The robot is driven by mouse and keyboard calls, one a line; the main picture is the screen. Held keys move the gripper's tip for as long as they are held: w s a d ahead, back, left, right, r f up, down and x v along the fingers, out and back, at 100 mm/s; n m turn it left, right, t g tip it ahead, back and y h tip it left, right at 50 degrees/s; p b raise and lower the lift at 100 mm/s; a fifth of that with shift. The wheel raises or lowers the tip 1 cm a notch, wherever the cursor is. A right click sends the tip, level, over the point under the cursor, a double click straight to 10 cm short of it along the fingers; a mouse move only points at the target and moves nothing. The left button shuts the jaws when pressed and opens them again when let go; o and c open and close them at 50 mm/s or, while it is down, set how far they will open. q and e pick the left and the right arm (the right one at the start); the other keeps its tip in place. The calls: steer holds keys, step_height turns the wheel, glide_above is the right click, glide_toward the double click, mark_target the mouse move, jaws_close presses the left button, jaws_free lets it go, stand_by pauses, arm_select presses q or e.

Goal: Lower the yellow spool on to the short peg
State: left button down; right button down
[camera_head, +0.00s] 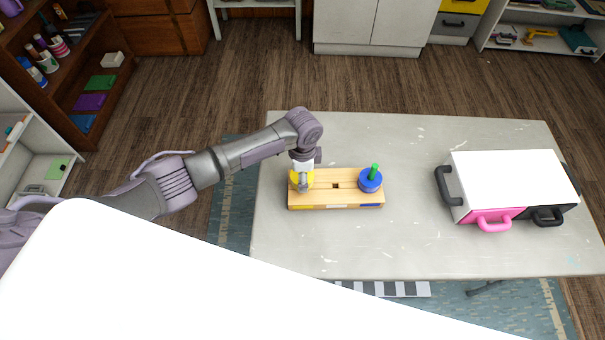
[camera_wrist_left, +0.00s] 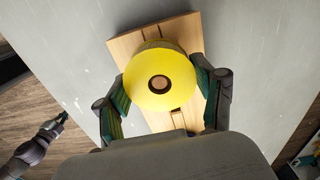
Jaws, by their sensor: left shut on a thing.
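The yellow spool (camera_head: 295,177) is at the left end of the wooden block (camera_head: 330,198). My left gripper (camera_head: 303,185) points down there and is shut on the spool. In the left wrist view the spool (camera_wrist_left: 165,63) sits between the two fingers of my left gripper (camera_wrist_left: 168,88). A brown round shows in its centre hole; I cannot tell whether this is the short peg or bare wood. The spool and gripper hide that end of the block. My right gripper (camera_wrist_left: 60,120) is small at the lower left of the wrist view, away from the block.
A blue spool (camera_head: 371,182) sits around a green peg (camera_head: 375,170) at the block's right end. The block's middle has a square hole (camera_head: 337,186). A white case with black and pink handles (camera_head: 510,180) stands on the right. The table (camera_head: 410,140) between is clear.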

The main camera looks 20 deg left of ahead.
arm_select(q)
steer(key=shift+r+p, duration=0.2)
steer(key=shift+p, duration=0.2)
steer(key=shift+f, duration=0.2)
stand_by(0.3)
steer(key=shift+f+b, duration=0.95)
steer(key=shift+f, duration=0.2)
steer(key=shift+c, duration=0.2)
jaws_free()
steer(key=shift+o, duration=0.2)
